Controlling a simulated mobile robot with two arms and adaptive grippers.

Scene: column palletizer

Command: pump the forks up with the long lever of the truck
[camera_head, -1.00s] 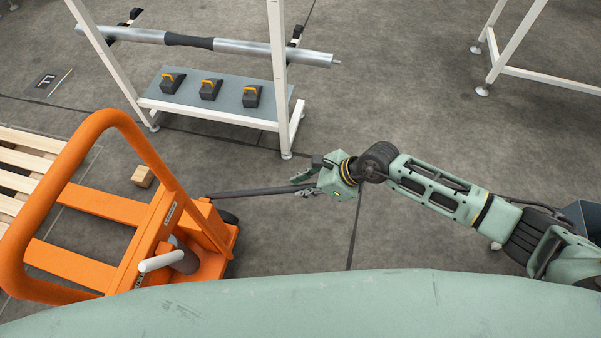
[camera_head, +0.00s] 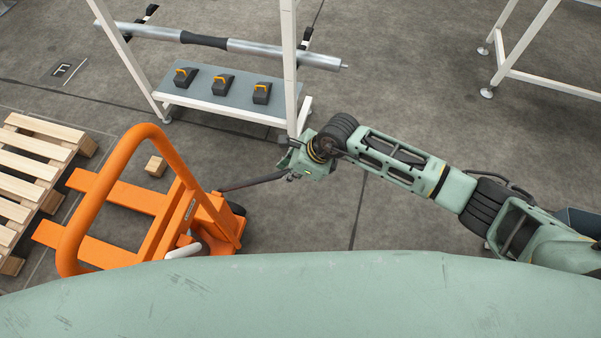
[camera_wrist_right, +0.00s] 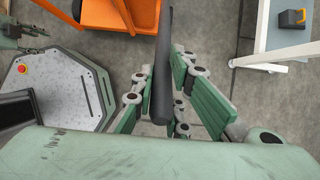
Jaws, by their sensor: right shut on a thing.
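The orange truck (camera_head: 187,215) stands at the left in the head view, with its hoop handle and two forks (camera_head: 120,197) pointing left. The fork tips lie close to the pallet's near side; I cannot tell their height above the floor. The long dark lever (camera_head: 250,183) runs right from the truck's base and slopes up to my right gripper (camera_head: 288,172). My right gripper is shut on the lever's free end. In the right wrist view the lever (camera_wrist_right: 164,65) passes between the green fingers. My left gripper is not in view.
A wooden pallet (camera_head: 32,165) lies at the far left. A small wooden block (camera_head: 156,166) lies on the floor behind the truck. A white rack (camera_head: 235,118) with a roller and several black blocks stands behind. The floor right of my arm is largely clear.

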